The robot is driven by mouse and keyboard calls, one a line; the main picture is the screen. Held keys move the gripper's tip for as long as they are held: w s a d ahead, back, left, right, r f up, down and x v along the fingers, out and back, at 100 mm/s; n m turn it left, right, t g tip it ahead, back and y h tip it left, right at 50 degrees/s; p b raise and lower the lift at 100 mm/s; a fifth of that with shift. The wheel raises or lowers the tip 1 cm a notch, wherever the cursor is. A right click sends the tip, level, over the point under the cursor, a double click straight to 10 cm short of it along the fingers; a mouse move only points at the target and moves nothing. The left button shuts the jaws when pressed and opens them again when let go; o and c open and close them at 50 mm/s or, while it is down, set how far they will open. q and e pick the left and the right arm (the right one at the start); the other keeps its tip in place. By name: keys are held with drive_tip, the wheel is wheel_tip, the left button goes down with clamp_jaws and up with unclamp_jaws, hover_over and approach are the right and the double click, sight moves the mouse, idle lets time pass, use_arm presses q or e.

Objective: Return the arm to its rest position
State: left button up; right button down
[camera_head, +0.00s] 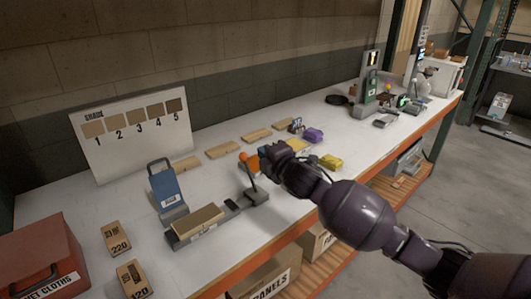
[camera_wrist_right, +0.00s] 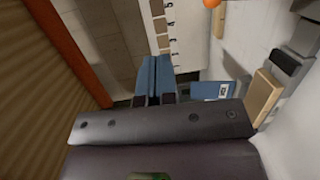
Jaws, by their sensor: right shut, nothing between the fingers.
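My right arm comes in from the lower right in the head view, reaching over the front edge of the workbench (camera_head: 80,200). Its right gripper (camera_head: 265,152) is above the bench, in front of an orange item that it partly covers. In the right wrist view the blue fingers of the right gripper (camera_wrist_right: 155,68) are together with nothing between them. My left gripper is in neither view.
Below the gripper is a lever with an orange ball (camera_head: 243,156) beside a wood block (camera_head: 197,223). A shade board (camera_head: 130,135) stands behind. The floor (camera_head: 465,170) at right is clear.

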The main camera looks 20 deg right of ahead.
idle(0.5)
drive_tip(key=s+d+f+m+g+h, duration=0.1)
drive_tip(key=s+f+m+g, duration=0.1)
drive_tip(key=s+f+m, duration=0.7)
drive_tip(key=s+d+f+m+g+h, duration=0.2)
drive_tip(key=s+f+m, duration=0.8)
drive_tip(key=s+f, duration=1)
drive_tip(key=s+g+b, duration=0.1)
drive_tip(key=s, duration=0.5)
drive_tip(key=shift+s+f, duration=0.15)
drive_tip(key=shift+f, duration=0.1)
